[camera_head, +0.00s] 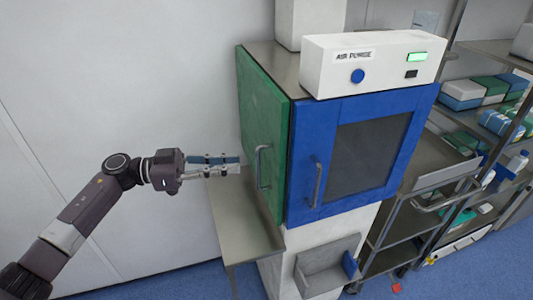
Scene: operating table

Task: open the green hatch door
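The green hatch door (264,125) is on the left face of the cabinet and looks shut. My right gripper is out of view.
A blue door (300,190) with a dark window and its own handle adjoins the green one. A white control box (370,62) sits on top. A metal side table (235,215) stands below the green door. Shelves and a cart (415,205) crowd the right.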

